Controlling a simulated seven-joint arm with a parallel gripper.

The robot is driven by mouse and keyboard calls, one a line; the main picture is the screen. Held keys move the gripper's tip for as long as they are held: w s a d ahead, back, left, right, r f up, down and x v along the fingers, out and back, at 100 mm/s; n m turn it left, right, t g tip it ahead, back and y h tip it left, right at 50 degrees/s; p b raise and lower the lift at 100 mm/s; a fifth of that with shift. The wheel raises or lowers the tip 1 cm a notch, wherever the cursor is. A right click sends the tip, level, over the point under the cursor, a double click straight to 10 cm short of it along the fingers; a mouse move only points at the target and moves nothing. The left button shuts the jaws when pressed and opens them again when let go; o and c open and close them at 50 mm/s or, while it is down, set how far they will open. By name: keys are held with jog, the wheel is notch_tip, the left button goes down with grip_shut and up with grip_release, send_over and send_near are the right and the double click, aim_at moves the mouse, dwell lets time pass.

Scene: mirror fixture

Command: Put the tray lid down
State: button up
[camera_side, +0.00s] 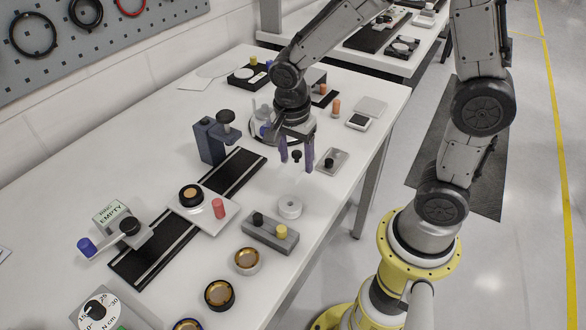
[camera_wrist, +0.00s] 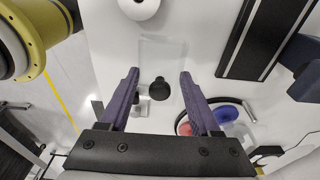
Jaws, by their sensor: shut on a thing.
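The tray lid looks like a clear, nearly invisible rectangular plate (camera_wrist: 162,55) with a black knob (camera_wrist: 159,88). The knob also shows between my fingers in the side view (camera_side: 297,154). My gripper (camera_side: 297,160) points down with its two purple fingers shut on the lid, the knob between them. In the wrist view the fingertips (camera_wrist: 159,73) lie at the lid's two sides. The clear plate is faint, so its height over the table is hard to tell. A dark-rimmed round tray (camera_wrist: 247,135) with red and blue pieces is partly hidden behind a finger.
A white round piece (camera_side: 290,207) stands in front of my gripper. A grey plate with a black knob (camera_side: 332,160) lies just right. A black rail (camera_side: 190,215) and a dark clamp post (camera_side: 212,140) are to the left. A grey block with knobs (camera_side: 270,233) is nearer the camera.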

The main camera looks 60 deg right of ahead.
aim_at(292, 161)
jog(key=shift+w+f, duration=0.35)
jog(key=shift+f, duration=1.7)
jog(key=shift+f, duration=0.15)
jog(key=o, duration=1.3)
